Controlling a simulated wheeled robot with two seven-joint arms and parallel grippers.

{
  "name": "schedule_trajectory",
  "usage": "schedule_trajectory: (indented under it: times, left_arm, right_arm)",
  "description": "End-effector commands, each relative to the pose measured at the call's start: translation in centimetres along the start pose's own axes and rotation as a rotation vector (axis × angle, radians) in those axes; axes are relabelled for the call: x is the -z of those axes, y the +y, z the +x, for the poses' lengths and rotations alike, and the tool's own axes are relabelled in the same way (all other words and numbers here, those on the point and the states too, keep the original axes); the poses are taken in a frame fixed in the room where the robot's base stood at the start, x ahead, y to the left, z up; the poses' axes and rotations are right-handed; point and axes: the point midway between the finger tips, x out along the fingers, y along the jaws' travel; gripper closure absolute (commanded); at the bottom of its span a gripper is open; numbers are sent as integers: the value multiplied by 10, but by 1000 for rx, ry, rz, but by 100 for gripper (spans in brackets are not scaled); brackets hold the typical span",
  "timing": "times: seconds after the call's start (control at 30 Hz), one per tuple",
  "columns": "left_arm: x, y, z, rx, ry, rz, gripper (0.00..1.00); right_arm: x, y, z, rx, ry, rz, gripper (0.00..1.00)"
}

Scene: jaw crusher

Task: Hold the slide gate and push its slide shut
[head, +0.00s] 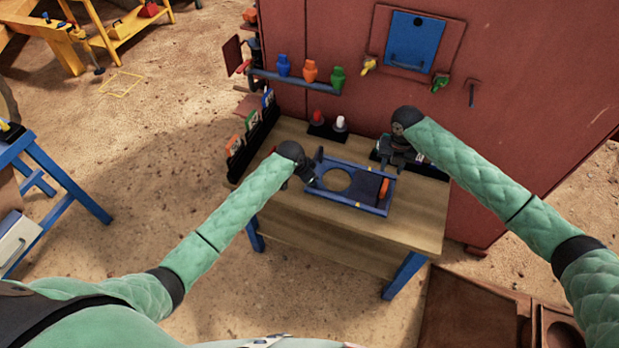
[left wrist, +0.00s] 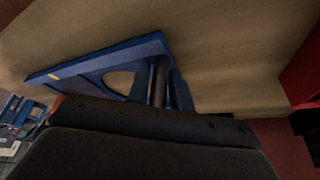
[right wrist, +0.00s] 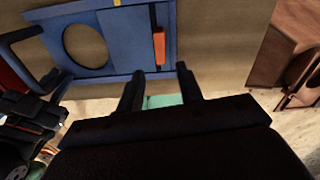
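The slide gate (head: 322,196) lies on the wooden table, a blue frame with a large round hole left of middle. The hole looks open. The tab also shows in the right wrist view (right wrist: 159,47). A black bar handle (right wrist: 25,60) is at the gate's left end. My left gripper (left wrist: 158,88) appears closed around this handle; the bar stands between its fingers. My right gripper (right wrist: 160,80) is open and empty, apart from the tab, near the gate's right end.
The wooden table (head: 420,215) has bare room in front of the gate. Behind stand a red and a white knob on a dark base (head: 327,127). A rack of cards (head: 250,135) lines the left edge. A red machine wall (head: 500,130) rises behind.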

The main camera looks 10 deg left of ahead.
Motion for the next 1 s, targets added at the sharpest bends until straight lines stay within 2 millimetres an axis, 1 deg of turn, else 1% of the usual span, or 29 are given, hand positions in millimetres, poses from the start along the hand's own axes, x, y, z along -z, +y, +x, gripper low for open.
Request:
schedule_trajectory:
  times: [0.03,0.1,1.0]
  left_arm:
    - [0,0,0,0,0,0,89]
    - [0,0,0,0,0,0,100]
    - [0,0,-1,0,0,0,100]
  right_arm:
    - [0,0,0,0,0,0,64]
    - [0,0,0,0,0,0,64]
    - [0,0,0,0,0,0,64]
